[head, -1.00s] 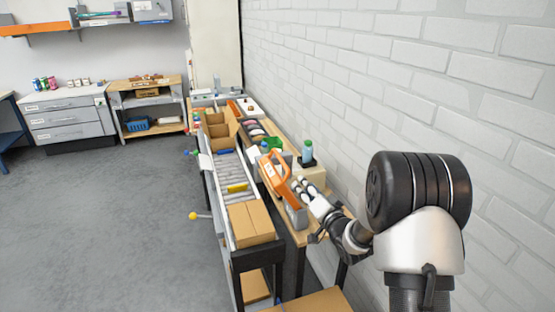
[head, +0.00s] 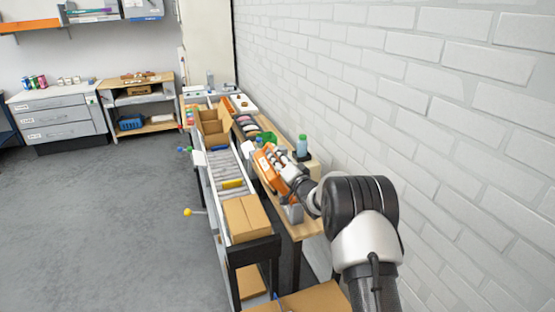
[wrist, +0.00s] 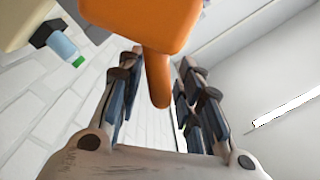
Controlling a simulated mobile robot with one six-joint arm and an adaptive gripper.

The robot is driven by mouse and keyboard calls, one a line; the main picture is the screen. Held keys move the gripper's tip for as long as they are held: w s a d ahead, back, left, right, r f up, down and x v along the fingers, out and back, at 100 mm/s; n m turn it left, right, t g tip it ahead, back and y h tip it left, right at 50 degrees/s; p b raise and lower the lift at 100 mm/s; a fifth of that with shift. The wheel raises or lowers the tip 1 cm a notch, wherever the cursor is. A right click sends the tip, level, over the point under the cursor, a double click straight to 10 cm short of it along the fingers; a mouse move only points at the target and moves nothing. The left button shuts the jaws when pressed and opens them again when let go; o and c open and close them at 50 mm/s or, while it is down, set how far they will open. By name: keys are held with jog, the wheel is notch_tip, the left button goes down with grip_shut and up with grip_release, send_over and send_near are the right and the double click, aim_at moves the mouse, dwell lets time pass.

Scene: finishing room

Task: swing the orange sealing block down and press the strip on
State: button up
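The orange sealing block (head: 266,170) is above the wooden side table, beside the roller conveyor, partly hidden by my gripper. In the wrist view the orange block (wrist: 140,18) fills the top middle, and a rounded orange handle (wrist: 158,80) hangs from it between my fingers. My gripper (wrist: 160,85) is open, with gaps seen on both sides of the handle. In the head view my gripper (head: 282,165) is at the block's right side. A closed cardboard box (head: 246,218) sits at the near end of the conveyor. I cannot make out the strip.
The roller conveyor (head: 229,173) runs away from me, with an open carton (head: 212,128) further along. A bottle with a green cap (head: 302,146) stands right of the block, near the white brick wall (head: 410,90). The floor at left is clear.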

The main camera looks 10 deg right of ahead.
jog(key=shift+x, duration=1.2)
grip_shut()
